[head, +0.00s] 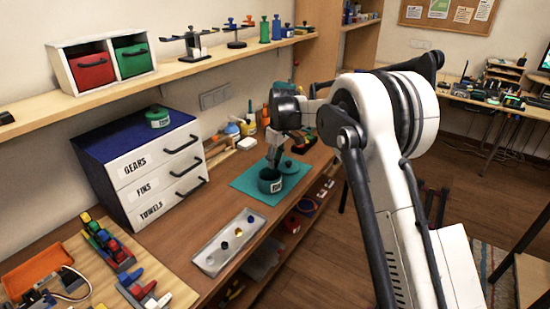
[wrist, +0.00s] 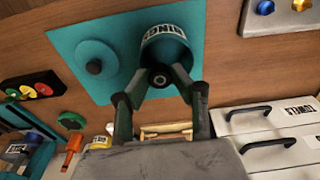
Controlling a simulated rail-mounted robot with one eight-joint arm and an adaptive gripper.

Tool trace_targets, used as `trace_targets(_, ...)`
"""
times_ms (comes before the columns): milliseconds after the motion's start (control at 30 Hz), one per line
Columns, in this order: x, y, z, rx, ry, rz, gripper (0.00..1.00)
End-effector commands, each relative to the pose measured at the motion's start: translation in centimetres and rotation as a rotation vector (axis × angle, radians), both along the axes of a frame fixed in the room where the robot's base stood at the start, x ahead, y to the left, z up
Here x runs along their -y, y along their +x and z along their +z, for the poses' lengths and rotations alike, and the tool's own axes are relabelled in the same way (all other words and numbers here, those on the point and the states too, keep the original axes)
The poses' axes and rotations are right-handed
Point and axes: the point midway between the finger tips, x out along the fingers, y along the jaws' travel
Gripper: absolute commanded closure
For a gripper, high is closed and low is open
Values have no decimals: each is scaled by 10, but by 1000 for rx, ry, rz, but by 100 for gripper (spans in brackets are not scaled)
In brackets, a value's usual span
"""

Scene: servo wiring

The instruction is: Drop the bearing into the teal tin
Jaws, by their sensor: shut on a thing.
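My gripper (head: 274,159) hangs just above the open teal tin (head: 270,182) on the teal mat (head: 252,187). In the wrist view my gripper (wrist: 160,81) is shut on a small dark bearing (wrist: 160,77), held between its fingertips. There the bearing overlaps the near rim of the tin (wrist: 166,47), which has a white label. I cannot tell whether the bearing is below the rim. In the head view the bearing is not clear. A round teal lid with a dark knob (head: 289,166) lies on the mat beside the tin; it also shows in the wrist view (wrist: 96,54).
A grey tray (head: 212,261) with several small parts lies nearer along the bench. A cabinet of labelled drawers (head: 140,165) stands to the left, with a green tin (head: 157,117) on top. Bottles and tools stand behind the mat. The shelf (head: 150,82) runs above.

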Motion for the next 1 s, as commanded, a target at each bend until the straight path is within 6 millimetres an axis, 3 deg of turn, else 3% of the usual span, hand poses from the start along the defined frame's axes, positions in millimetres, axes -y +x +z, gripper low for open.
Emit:
trace_targets(300, 0, 0, -33, 0, 0, -1, 100)
trace_targets(633, 0, 0, -36, 0, 0, -2, 100)
trace_targets(667, 0, 0, -36, 0, 0, -2, 72)
trace_targets(800, 0, 0, -36, 0, 0, -2, 54)
trace_targets(1000, 0, 0, -36, 0, 0, -2, 54)
